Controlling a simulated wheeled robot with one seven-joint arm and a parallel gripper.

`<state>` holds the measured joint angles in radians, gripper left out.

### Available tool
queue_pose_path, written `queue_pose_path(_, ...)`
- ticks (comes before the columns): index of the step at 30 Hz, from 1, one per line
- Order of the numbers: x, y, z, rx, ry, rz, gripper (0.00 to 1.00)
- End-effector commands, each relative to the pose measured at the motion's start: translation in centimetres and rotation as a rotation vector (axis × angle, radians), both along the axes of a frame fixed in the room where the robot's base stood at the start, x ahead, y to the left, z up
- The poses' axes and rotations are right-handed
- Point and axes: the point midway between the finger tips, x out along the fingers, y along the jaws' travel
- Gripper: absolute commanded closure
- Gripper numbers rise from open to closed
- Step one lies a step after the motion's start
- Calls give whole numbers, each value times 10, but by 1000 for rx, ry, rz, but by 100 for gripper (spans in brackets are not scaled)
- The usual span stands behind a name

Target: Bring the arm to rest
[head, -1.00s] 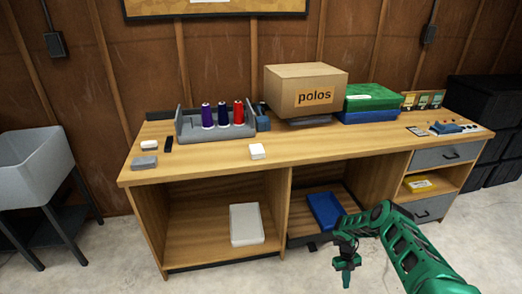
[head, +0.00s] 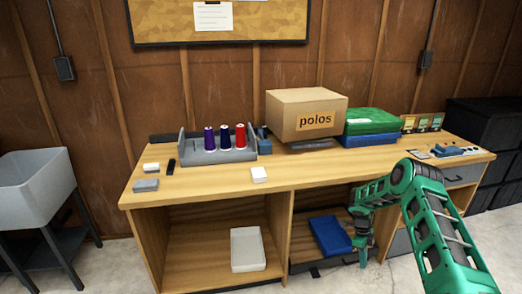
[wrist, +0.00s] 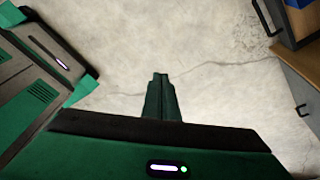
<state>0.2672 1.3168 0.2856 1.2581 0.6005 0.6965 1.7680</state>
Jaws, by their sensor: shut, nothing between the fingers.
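My gripper (head: 363,258) hangs pointing down at the end of the green arm, in front of the bench's lower right part in the head view. In the wrist view my gripper (wrist: 160,76) shows its fingers together over bare concrete floor, with nothing between them. The arm is bent, with its elbow high in front of the right-hand drawers.
The wooden bench (head: 200,183) carries a thread rack (head: 215,155), a polos box (head: 305,115) and a green folded stack (head: 371,120). A grey sink (head: 35,188) stands left. Floor is clear.

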Motion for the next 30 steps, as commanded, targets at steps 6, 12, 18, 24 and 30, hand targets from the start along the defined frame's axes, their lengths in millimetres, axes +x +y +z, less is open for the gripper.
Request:
queue_pose_path(6,2,-13,98,18,2,212,100)
queue_pose_path(12,-13,-24,180,34,17,395,100)
queue_pose_path(18,-41,-33,257,53,34,564,100)
queue_pose_path(24,-81,-39,325,76,52,722,100)
queue_pose_path(30,-131,-41,385,103,66,873,100)
